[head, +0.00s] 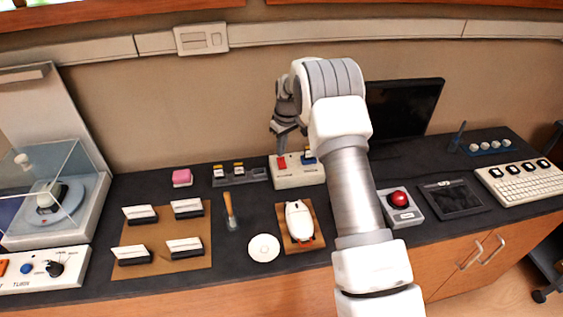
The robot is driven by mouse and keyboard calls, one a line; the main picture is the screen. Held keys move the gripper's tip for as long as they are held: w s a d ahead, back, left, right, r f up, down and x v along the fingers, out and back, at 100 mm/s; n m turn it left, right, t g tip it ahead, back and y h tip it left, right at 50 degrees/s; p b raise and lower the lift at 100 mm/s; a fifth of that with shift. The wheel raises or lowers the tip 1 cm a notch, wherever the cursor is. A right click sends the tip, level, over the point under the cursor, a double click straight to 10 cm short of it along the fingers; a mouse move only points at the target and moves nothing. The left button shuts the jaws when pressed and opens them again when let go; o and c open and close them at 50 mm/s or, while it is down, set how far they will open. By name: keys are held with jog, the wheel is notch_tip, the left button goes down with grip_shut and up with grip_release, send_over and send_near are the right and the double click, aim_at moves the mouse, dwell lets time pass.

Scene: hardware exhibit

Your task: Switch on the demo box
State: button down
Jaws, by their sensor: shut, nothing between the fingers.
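A white box (290,182) with a red switch (282,163) and a blue part (308,158) on top stands at the back middle of the dark counter; it looks like the demo box, but I cannot read a label. My arm partly covers its right side. My gripper (280,146) is shut and empty, pointing down just above the red switch. I cannot tell whether it touches the switch, or which way the switch is set.
A red-button box (411,216) stands right of my arm. A white mouse-shaped object (298,222) on a wooden board and a white disc (264,248) lie in front. A dark screen (415,105) stands behind. A glass-covered turntable (50,195) is at left.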

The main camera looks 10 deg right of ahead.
aim_at(281, 159)
jog(key=shift+f+b, duration=0.6)
jog(key=shift+f, duration=0.35)
dwell(0.9)
jog(key=shift+r, duration=0.15)
jog(key=shift+r+p, duration=1.85)
jog(key=shift+r, duration=1.55)
